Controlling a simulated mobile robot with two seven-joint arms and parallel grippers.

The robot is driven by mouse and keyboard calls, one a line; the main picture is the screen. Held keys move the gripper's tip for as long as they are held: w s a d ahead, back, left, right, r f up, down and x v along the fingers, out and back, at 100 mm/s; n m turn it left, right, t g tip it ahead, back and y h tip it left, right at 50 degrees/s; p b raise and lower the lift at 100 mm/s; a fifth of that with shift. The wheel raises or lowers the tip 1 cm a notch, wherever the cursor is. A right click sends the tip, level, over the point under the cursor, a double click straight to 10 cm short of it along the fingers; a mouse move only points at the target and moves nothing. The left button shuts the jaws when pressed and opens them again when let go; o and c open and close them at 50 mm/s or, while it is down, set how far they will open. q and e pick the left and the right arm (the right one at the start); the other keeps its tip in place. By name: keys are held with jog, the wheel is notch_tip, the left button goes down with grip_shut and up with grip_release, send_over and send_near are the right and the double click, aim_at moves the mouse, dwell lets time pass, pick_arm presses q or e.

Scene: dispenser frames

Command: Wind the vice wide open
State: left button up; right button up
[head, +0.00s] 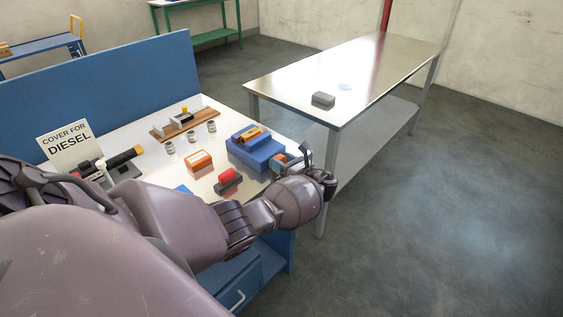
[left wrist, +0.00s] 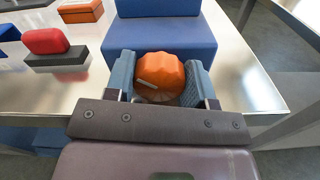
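The blue vice (head: 258,153) stands at the right end of the workbench, with a small orange and yellow piece on top between its blue parts. How wide its jaws stand is hard to tell. Its blue body also shows in the left wrist view (left wrist: 160,38). A ribbed orange knob (left wrist: 160,74) is at its near end. My left gripper (head: 290,161) is at this knob, one blue-grey finger on each side; in the left wrist view (left wrist: 160,82) both fingers appear to touch it. My right gripper is in neither view.
The bench (head: 140,136) also holds a red-topped block (head: 228,180), an orange box (head: 199,162), several small jars, a wooden rack (head: 183,124) and a sign reading COVER FOR DIESEL (head: 69,144). A metal table (head: 370,70) with a dark block (head: 323,99) stands beyond, right.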

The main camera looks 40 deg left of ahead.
pick_arm(q)
jog(key=shift+c, duration=1.3)
jog(key=shift+s+n, duration=0.1)
jog(key=shift+n, duration=2.1)
jog(key=o, duration=0.9)
jog(key=d, duration=1)
jog(key=shift+s+d, duration=0.4)
